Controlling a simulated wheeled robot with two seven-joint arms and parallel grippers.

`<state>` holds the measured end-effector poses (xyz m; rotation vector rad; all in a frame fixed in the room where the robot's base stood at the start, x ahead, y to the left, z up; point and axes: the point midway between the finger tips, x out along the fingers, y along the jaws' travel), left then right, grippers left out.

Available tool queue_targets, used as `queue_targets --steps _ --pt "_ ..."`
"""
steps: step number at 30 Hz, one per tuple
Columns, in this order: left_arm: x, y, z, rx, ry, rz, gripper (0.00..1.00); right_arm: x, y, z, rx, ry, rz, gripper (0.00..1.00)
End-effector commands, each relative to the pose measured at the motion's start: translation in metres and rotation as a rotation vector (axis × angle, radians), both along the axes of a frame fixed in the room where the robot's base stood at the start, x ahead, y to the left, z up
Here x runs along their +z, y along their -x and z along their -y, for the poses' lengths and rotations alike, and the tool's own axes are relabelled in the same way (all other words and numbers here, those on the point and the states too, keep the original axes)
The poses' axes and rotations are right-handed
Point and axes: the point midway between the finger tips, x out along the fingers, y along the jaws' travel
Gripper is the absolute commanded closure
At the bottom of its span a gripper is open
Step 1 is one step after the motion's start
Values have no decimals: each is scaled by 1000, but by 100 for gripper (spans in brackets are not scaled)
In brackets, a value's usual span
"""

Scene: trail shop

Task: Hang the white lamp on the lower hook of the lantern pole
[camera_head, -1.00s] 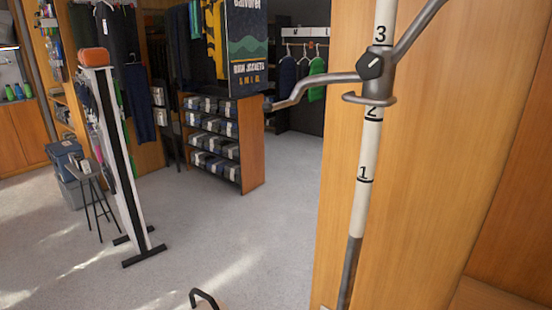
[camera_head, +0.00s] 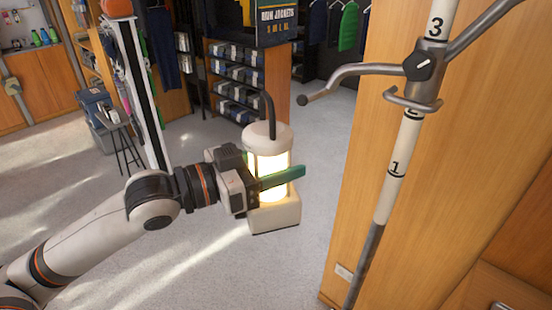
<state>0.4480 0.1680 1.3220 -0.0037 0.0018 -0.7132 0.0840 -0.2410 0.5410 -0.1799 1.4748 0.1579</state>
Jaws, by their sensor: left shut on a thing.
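The white lamp (camera_head: 272,212) is lit and upright, with a white cap and base and a dark hooked handle (camera_head: 267,103) on top. My left gripper (camera_head: 272,178) is shut on the lamp's middle and holds it in the air, left of the pole. The lantern pole (camera_head: 392,180) leans a little in the picture and carries black numbers. A grey hook arm (camera_head: 350,70) reaches left from the collar, ending in a dark round tip, and appears empty. Another arm (camera_head: 485,28) rises to the upper right; its end is out of view. My right gripper is not in view.
A wooden panel (camera_head: 450,170) stands close behind the pole. A shelf with boxed goods (camera_head: 236,75) is behind the lamp. A tall white-and-black stand (camera_head: 140,90) and a small stool (camera_head: 118,128) are at the left. Open grey floor lies between.

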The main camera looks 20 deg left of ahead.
Motion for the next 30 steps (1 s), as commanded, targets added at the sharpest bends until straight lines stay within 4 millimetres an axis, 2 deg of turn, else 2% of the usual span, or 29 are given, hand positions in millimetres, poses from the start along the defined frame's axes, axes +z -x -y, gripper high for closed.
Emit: queue_targets --steps 3,11,30 --pt "2 -6 2 0 3 5 100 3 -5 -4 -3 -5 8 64" --pt "0 -20 7 1 2 6 100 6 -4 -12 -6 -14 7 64" --pt "-3 -54 20 -1 2 7 100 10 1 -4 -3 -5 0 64"
